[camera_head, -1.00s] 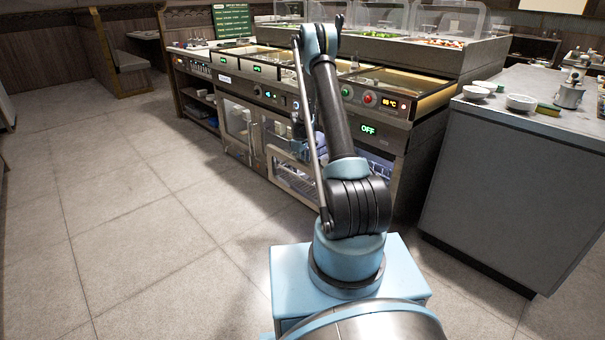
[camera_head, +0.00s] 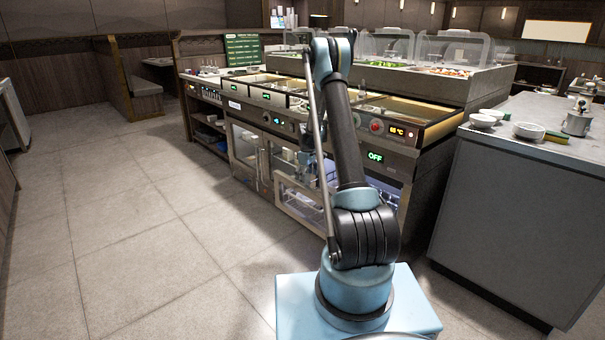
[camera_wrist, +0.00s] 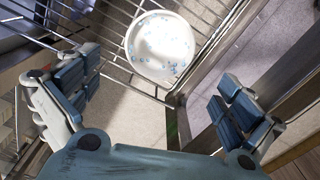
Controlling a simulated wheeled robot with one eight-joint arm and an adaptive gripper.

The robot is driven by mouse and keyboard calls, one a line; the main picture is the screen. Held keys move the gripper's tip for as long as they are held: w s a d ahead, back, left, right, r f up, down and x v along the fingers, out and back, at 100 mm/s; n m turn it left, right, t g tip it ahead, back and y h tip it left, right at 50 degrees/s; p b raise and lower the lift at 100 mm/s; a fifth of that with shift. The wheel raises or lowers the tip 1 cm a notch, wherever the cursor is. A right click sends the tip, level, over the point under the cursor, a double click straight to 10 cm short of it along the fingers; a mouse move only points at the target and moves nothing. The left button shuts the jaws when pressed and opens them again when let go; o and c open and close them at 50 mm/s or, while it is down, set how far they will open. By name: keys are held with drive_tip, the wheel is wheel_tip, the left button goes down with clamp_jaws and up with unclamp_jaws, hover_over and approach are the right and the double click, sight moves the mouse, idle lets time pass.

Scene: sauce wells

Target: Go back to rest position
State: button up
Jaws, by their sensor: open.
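My gripper (camera_wrist: 156,95) is open and empty in the wrist view, its blue-padded fingers spread wide at left and right. A white round dish with blue specks (camera_wrist: 160,46) lies on a wire rack (camera_wrist: 118,72) beyond the fingertips, apart from them.
The serving counter (camera_head: 420,148) has food wells and a display reading OFF. A grey side counter (camera_head: 505,215) at right holds white bowls (camera_head: 483,120) and a metal pot (camera_head: 577,119). The tiled floor (camera_head: 130,220) at left is clear. A metal frame edge (camera_wrist: 240,50) runs beside the rack.

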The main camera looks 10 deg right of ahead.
drive_tip(key=s+d+r+m+t, duration=0.1)
drive_tip(key=s+r+m, duration=0.1)
drive_tip(key=s+r, duration=0.5)
drive_tip(key=s+r+m+t, duration=0.1)
drive_tip(key=s+r, duration=0.2)
drive_tip(key=r, duration=0.7)
drive_tip(key=s+d+r+m+t, duration=0.1)
drive_tip(key=s+r+m, duration=0.1)
drive_tip(key=s+r, duration=0.5)
drive_tip(key=s+r+m+t, duration=0.2)
drive_tip(key=s+r, duration=0.6)
drive_tip(key=s, duration=0.2)
drive_tip(key=s+m+t, duration=0.2)
drive_tip(key=s+m, duration=0.2)
drive_tip(key=s, duration=1)
drive_tip(key=s+f+g, duration=0.4)
drive_tip(key=s+f, duration=0.7)
drive_tip(key=s, duration=0.5)
drive_tip(key=shift+d+f+g, duration=0.4)
drive_tip(key=shift+d, duration=0.05)
